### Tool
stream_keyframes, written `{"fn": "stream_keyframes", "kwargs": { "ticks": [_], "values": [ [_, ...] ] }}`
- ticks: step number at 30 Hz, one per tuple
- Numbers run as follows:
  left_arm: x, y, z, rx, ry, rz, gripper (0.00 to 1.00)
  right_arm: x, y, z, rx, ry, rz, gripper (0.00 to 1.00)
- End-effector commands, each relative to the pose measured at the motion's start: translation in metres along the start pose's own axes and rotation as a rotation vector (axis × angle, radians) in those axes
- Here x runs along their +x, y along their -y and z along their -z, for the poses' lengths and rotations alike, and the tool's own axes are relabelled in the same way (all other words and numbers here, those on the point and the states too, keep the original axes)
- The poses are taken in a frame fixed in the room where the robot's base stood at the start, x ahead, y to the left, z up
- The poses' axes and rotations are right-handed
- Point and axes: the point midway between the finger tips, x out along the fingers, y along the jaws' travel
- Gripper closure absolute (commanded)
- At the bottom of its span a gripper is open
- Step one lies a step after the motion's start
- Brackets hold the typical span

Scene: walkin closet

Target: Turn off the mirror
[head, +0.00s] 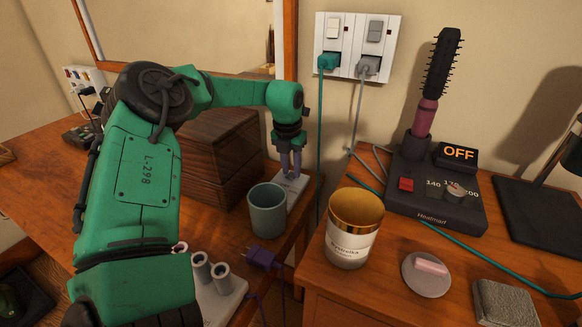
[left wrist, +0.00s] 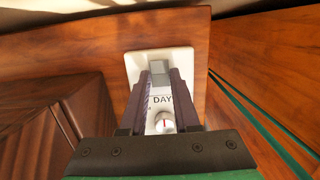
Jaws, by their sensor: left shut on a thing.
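The mirror (head: 190,30), with a wooden frame, stands at the back left of the dressing table; only its lower part shows. A small white control panel (head: 297,189) lies on the table below its right post. In the left wrist view the panel (left wrist: 135,68) carries a grey rocker switch (left wrist: 160,68), the word DAY and a round knob (left wrist: 164,122) with a red mark. My left gripper (head: 290,170) points down over the panel. Its fingertips (left wrist: 163,74) are closed at the grey switch, partly hiding its sides. My right gripper is in neither view.
A dark wooden box (head: 215,150) stands left of the gripper, and a grey-green cup (head: 267,210) just in front. A wall socket (head: 357,45) has two plugged cords. A gold-rimmed candle (head: 354,228) and a hot brush on its base (head: 435,185) stand to the right.

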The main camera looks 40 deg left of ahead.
Motion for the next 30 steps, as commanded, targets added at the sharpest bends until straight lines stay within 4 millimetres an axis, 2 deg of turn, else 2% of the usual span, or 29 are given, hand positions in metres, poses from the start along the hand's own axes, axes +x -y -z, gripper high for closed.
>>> {"fn": "stream_keyframes", "kwargs": {
  "ticks": [1, 2, 3, 14, 17, 24, 27, 30],
  "values": [
    [-0.001, 0.000, -0.001, -0.001, 0.002, -0.001, 0.59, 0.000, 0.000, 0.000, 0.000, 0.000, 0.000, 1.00],
    [-0.001, 0.000, -0.001, -0.001, 0.002, -0.001, 0.47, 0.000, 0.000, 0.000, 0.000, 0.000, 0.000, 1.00],
    [-0.001, 0.000, -0.001, -0.001, 0.002, -0.001, 0.40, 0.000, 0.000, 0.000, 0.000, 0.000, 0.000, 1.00],
    [-0.006, 0.000, -0.001, 0.000, 0.003, 0.000, 0.40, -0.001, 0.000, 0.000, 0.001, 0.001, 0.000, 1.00],
    [-0.023, 0.000, -0.001, 0.000, 0.006, 0.000, 0.40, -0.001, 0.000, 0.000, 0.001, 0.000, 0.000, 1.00],
    [-0.095, 0.000, -0.001, -0.001, 0.008, 0.000, 0.40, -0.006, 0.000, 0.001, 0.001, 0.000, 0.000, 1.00],
    [-0.120, 0.000, -0.001, 0.000, 0.005, -0.002, 0.40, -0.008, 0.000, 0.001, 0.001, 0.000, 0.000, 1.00],
    [-0.138, 0.000, -0.001, -0.001, 0.004, -0.001, 0.40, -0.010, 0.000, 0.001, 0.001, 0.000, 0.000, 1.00]
  ]
}}
